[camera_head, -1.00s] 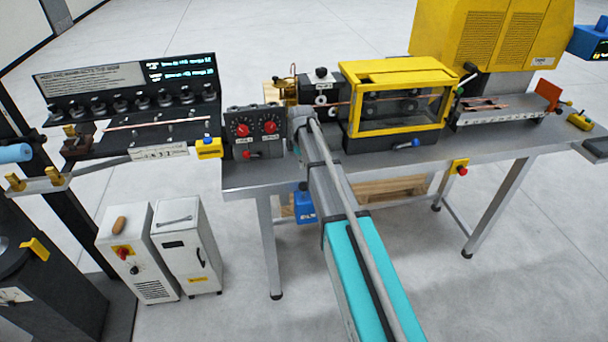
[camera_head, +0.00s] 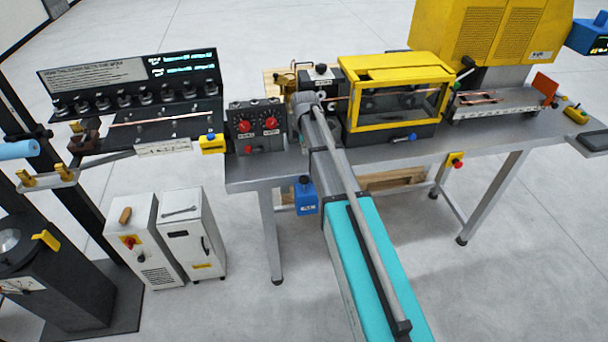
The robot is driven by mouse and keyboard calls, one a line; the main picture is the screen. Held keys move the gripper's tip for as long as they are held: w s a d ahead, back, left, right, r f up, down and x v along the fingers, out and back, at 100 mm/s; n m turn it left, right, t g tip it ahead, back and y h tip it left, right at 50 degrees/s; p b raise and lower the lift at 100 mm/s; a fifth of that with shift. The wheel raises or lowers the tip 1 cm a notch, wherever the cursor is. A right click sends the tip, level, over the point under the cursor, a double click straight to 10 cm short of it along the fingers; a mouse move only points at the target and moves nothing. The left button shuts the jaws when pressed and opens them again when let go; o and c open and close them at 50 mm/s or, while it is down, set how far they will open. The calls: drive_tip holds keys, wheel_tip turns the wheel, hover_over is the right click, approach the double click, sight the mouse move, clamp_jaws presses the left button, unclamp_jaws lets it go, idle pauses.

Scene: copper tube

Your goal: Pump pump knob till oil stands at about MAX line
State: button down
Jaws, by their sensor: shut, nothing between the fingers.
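A dark unit with a black knob (camera_head: 320,68) on its top stands at the back of the bench, partly behind my arm's far end. I cannot tell for sure that this is the pump knob. No oil level or MAX line can be made out. My arm reaches from the bottom of the picture up over the bench edge, and its grey wrist ends in front of this unit. My gripper is hidden behind the wrist, so its fingers and any contact with the knob do not show.
A control box with red knobs (camera_head: 257,126) stands just left of my wrist. A yellow-framed enclosure (camera_head: 393,122) stands close on the right. A blue container (camera_head: 305,196) is below the bench's front edge (camera_head: 250,182). Two white cabinets (camera_head: 191,236) stand on the floor.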

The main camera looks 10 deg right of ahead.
sight(304, 180)
drive_tip(key=shift+f, duration=0.2)
drive_tip(key=f+b, duration=0.9)
drive_tip(key=w+f+b, duration=0.1)
drive_tip(key=f+b, duration=0.3)
drive_tip(key=b, duration=0.1)
drive_tip(key=shift+d+f, duration=0.1)
drive_tip(key=shift+f, duration=0.2)
idle(0.5)
drive_tip(key=shift+f, duration=0.1)
idle(0.4)
wheel_tip(304, 180, down, 3)
drive_tip(key=b, duration=0.2)
drive_tip(key=shift+s+r+b, duration=0.1)
drive_tip(key=shift+r+b, duration=0.1)
drive_tip(key=shift+b, duration=0.2)
drive_tip(key=shift+s+r, duration=0.1)
drive_tip(key=shift+r, duration=0.15)
wheel_tip(304, 180, up, 14)
drive_tip(key=p, duration=1.4)
drive_tip(key=shift+s, duration=0.35)
